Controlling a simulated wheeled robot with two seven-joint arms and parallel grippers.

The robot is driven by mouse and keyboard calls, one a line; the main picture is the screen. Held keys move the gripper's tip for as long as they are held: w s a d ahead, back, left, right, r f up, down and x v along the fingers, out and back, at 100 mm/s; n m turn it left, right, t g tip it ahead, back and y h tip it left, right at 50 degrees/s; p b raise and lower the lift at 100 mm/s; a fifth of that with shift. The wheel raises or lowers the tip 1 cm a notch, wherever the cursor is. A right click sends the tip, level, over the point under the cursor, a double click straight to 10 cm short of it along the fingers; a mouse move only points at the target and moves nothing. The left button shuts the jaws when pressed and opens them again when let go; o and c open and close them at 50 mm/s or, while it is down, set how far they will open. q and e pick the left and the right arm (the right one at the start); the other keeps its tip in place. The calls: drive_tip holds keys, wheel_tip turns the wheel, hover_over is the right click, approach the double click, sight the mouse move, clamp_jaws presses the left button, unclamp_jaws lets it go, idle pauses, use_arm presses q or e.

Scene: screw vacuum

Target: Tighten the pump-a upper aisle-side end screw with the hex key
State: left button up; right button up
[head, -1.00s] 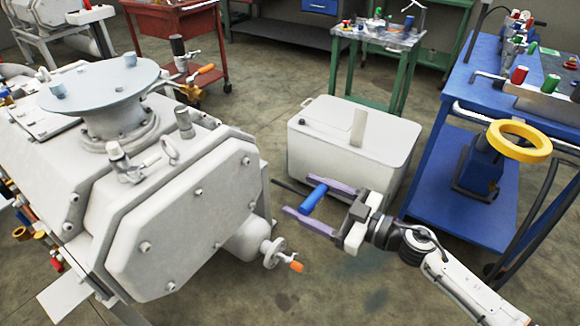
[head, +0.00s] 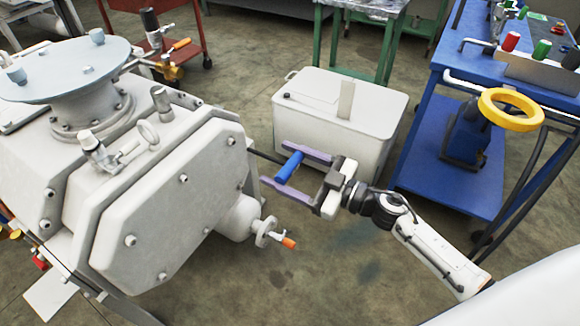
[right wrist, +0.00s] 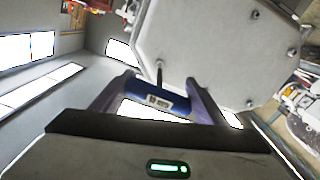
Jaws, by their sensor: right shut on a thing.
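Pump-a is the big grey-white housing (head: 85,190) at left in the head view, with a bevelled end plate (head: 175,205) carrying several screws. One screw (head: 230,141) sits at the plate's upper right corner; I cannot tell for certain that it is the task's screw. My right gripper (head: 272,163) is shut on the blue handle of the hex key (head: 290,166), right of the plate. The key's dark shaft points left toward the plate's right edge. In the right wrist view the shaft (right wrist: 159,75) overlaps the plate's edge; contact with a screw cannot be seen. My left gripper is out of view.
A valve with an orange handle (head: 288,242) juts from the pump below my right gripper. A white bin (head: 335,125) stands close behind it. A blue cart (head: 455,190) with a yellow handwheel (head: 511,109) is at right. The floor in front is clear.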

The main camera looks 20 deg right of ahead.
sight(268, 158)
drive_tip(key=shift+x, duration=1.45)
drive_tip(key=shift+w+a+p, duration=0.2)
drive_tip(key=shift+w+p, duration=0.1)
drive_tip(key=shift+w+a, duration=0.1)
drive_tip(key=shift+w, duration=0.05)
drive_tip(key=shift+p, duration=0.3)
drive_tip(key=shift+r, duration=0.1)
drive_tip(key=shift+w+a+p, duration=0.15)
drive_tip(key=shift+a+p, duration=0.05)
drive_tip(key=shift+p, duration=0.15)
drive_tip(key=shift+c, duration=0.2)
